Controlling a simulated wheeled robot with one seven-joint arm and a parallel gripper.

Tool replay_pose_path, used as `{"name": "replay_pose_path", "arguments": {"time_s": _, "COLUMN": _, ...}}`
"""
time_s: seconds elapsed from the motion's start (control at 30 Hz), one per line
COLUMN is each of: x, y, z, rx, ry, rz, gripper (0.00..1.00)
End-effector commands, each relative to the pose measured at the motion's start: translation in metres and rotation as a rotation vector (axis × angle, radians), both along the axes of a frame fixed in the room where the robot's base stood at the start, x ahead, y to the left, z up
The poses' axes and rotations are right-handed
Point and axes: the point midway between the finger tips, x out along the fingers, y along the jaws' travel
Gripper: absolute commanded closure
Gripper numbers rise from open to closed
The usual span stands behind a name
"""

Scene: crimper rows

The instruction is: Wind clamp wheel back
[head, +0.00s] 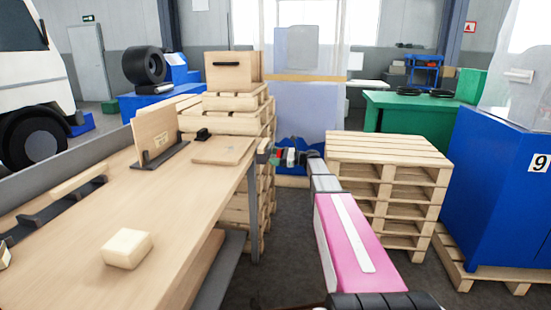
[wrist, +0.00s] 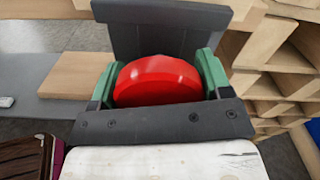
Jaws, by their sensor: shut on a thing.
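A round red wheel (wrist: 158,80) fills the middle of the wrist view. My gripper (wrist: 157,76) is shut on it, with a green pad against each side of the rim. In the head view my gripper (head: 283,157) is at the far right corner of the workbench, and only a small red patch of the wheel (head: 279,153) shows there. A dark grey plate (wrist: 158,25) stands just beyond the wheel; I cannot tell what it belongs to. The wheel's shaft and any clamp jaws are hidden.
The wooden workbench (head: 175,215) runs along the left, with a pale block (head: 127,248), an upright board (head: 157,136) and a flat board (head: 222,151) on it. Pallet stacks (head: 390,150) stand close right of my arm. A blue cabinet (head: 490,200) is farther right.

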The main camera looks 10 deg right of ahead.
Motion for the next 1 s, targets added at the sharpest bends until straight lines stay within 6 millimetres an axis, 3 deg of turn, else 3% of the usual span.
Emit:
{"name": "replay_pose_path", "arguments": {"time_s": 0.2, "x": 0.0002, "y": -0.0004, "z": 0.0, "rx": -0.035, "ry": -0.104, "rz": -0.001, "gripper": 0.52}}
{"name": "replay_pose_path", "arguments": {"time_s": 0.5, "x": 0.0001, "y": -0.0005, "z": -0.0001, "rx": -0.037, "ry": -0.112, "rz": -0.001, "gripper": 0.52}}
{"name": "replay_pose_path", "arguments": {"time_s": 0.53, "x": 0.0001, "y": -0.0006, "z": -0.0001, "rx": -0.037, "ry": -0.112, "rz": -0.001, "gripper": 0.25}}
{"name": "replay_pose_path", "arguments": {"time_s": 0.6, "x": 0.0001, "y": -0.0005, "z": -0.0001, "rx": -0.037, "ry": -0.112, "rz": -0.001, "gripper": 0.03}}
{"name": "replay_pose_path", "arguments": {"time_s": 1.0, "x": -0.0018, "y": -0.0068, "z": 0.0, "rx": -0.037, "ry": -0.111, "rz": -0.001, "gripper": 0.03}}
